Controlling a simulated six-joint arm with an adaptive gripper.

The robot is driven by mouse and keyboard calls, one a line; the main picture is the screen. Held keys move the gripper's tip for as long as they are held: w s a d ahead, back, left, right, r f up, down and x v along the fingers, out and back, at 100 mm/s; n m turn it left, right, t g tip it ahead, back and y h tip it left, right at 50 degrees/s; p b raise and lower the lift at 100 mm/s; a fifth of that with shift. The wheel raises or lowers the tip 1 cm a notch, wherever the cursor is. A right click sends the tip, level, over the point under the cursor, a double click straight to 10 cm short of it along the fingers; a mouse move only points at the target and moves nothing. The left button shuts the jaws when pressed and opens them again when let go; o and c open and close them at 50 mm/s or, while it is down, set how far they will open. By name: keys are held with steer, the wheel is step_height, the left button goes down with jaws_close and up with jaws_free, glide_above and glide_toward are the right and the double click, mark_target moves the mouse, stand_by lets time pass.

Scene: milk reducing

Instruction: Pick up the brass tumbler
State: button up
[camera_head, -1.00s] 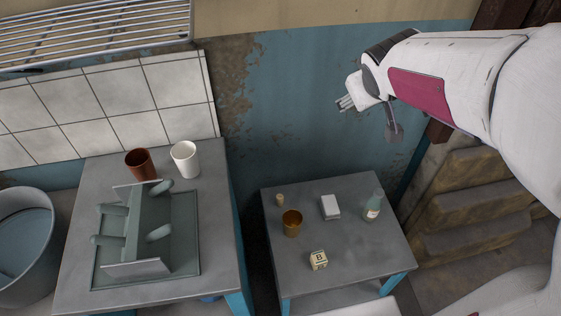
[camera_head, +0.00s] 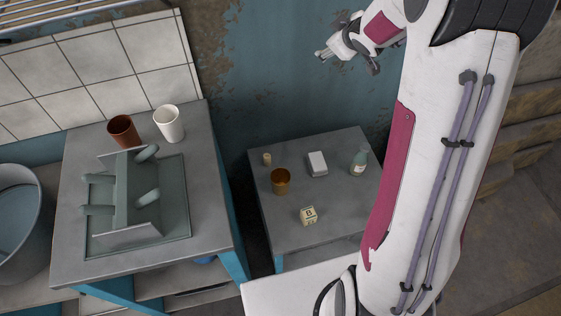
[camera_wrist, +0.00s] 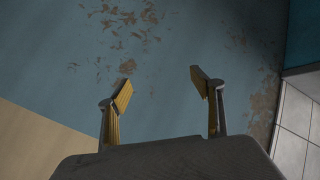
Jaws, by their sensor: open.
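The brass tumbler (camera_head: 281,182) stands upright on the small grey table (camera_head: 290,238) in the head view, toward its left side. My gripper (camera_head: 320,54) is above and behind the small table, near the blue wall, well apart from the tumbler. In the wrist view my gripper (camera_wrist: 162,88) has its two yellow-padded fingers spread with nothing between them. The wrist view shows only wall and tiles, so the tumbler is out of that view.
Near the tumbler are a small cork-like piece (camera_head: 267,159), a white box (camera_head: 317,164), a bottle (camera_head: 359,162) and a letter block (camera_head: 308,215). The left table holds a red-brown cup (camera_head: 123,131), a white cup (camera_head: 169,124) and a grey-green rack (camera_head: 128,200).

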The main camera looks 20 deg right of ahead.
steer(key=w+f+n+y, duration=0.3)
steer(key=w+f, duration=0.1)
steer(key=f, duration=0.8)
steer(key=n+g+y, duration=0.3)
steer(key=g+y, duration=0.1)
steer(key=y, duration=0.8)
glide_toward(272, 177)
steer(key=r, duration=0.1)
steer(key=shift+w+d+r, duration=0.1)
steer(key=shift+d+r, duration=0.05)
steer(key=shift+d, duration=0.25)
steer(key=shift+a+n+g, duration=0.1)
steer(key=shift+n+g, duration=0.2)
steer(key=shift+g, duration=0.1)
steer(key=shift+x, duration=1.25)
steer(key=shift+f+x, duration=0.2)
steer(key=shift+x, duration=1.1)
steer(key=shift+f+x, duration=0.2)
steer(key=shift+x, duration=1.1)
